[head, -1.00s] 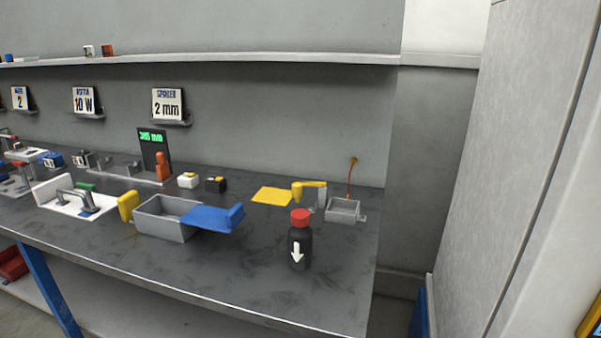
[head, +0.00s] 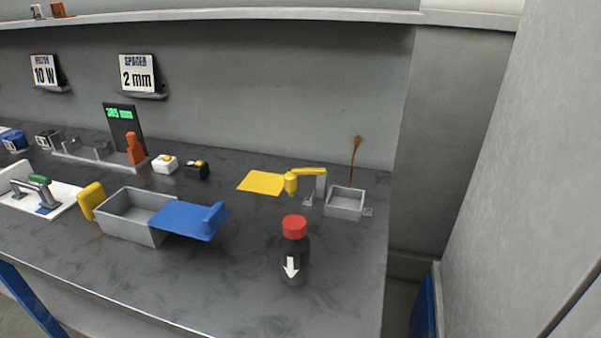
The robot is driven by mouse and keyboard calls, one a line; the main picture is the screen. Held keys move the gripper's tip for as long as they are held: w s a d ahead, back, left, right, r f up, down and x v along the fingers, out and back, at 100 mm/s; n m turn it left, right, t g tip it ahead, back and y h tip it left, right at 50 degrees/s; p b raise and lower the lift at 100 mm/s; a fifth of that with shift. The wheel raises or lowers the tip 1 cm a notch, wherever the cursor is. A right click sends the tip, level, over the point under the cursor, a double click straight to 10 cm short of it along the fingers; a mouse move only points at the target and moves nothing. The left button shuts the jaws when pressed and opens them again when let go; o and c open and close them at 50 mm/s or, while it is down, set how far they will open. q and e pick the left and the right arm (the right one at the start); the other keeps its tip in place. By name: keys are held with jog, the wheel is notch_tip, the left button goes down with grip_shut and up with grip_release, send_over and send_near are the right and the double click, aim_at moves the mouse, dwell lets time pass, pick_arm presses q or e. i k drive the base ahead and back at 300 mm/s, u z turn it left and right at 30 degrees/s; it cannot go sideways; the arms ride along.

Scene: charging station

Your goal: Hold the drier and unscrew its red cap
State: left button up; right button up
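The drier looks to be the dark bottle (head: 296,262) with a white down arrow on its front. It stands upright on the dark workbench near its right front part. Its red cap (head: 294,227) sits on top. Nothing touches the bottle or the cap. Neither of my grippers shows in the head view.
Left of the bottle stands a grey bin (head: 130,218) with a blue lid-like part (head: 188,219) and a yellow part (head: 92,200). Behind are a yellow pad (head: 262,182), a yellow-armed fixture (head: 306,174) and a small grey tray (head: 345,203). The bench (head: 345,285) is clear around the bottle.

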aim_at(294, 254)
jog(key=k, duration=0.5)
jog(key=z, duration=2.55)
jog(key=k, duration=2.05)
jog(key=u, duration=1.4)
